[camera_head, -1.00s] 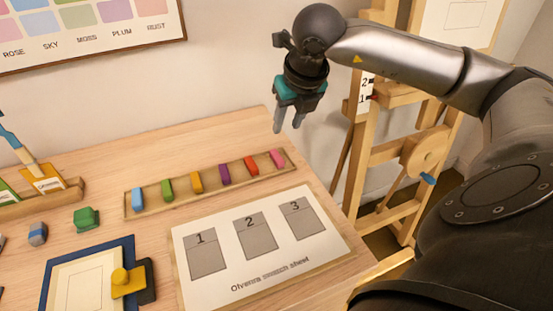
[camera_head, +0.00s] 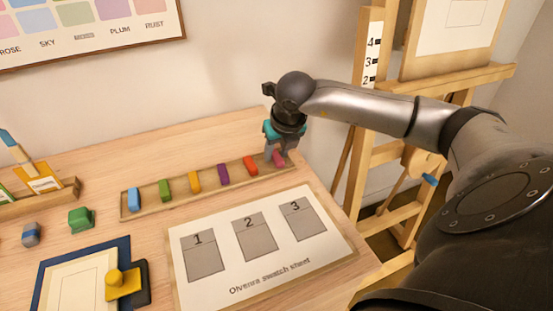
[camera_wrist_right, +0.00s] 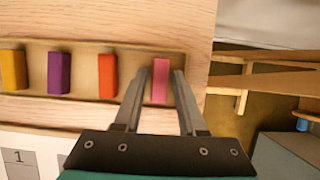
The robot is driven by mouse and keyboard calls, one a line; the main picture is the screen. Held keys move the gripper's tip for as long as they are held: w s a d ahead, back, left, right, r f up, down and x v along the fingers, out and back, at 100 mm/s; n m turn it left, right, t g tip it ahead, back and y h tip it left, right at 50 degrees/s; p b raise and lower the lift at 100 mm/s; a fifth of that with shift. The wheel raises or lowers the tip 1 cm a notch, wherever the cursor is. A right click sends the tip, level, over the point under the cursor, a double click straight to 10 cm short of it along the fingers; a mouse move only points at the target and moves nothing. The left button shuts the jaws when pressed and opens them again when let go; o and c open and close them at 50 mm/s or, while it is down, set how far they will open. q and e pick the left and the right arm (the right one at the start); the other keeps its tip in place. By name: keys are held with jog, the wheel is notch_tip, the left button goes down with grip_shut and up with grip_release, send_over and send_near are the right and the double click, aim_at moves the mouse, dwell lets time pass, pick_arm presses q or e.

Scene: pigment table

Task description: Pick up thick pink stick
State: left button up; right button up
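The thick pink stick (camera_head: 278,159) lies at the right end of the wooden tray (camera_head: 209,183), partly hidden by my gripper in the head view. In the right wrist view the pink stick (camera_wrist_right: 160,81) stands between the two fingers of my right gripper (camera_wrist_right: 160,88). A gap shows on each side of the stick, so the gripper (camera_head: 279,157) is open around it at the tray. My left gripper is in neither view.
Red (camera_head: 250,165), purple (camera_head: 223,174), yellow (camera_head: 195,181), green (camera_head: 165,189) and blue (camera_head: 134,199) sticks share the tray. A swatch sheet (camera_head: 270,290) lies in front. A wooden easel (camera_head: 390,90) stands right of the table. A yellow-knobbed tool (camera_head: 124,280) is at front left.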

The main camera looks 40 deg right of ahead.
aim_at(276, 156)
jog(key=c, duration=0.6)
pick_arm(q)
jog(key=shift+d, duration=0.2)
pick_arm(e)
grip_shut()
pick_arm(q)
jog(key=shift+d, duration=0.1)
pick_arm(e)
jog(key=shift+r, duration=0.2)
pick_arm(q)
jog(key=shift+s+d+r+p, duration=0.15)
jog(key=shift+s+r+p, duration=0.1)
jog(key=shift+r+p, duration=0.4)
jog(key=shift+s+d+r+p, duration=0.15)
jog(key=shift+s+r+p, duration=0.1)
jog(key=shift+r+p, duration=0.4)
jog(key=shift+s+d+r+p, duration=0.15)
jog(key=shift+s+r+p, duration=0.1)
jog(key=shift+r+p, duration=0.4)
pick_arm(e)
notch_tip(276, 156, up, 20)
jog(key=shift+f, duration=0.15)
jog(key=shift+o, duration=0.9)
grip_release()
grip_shut()
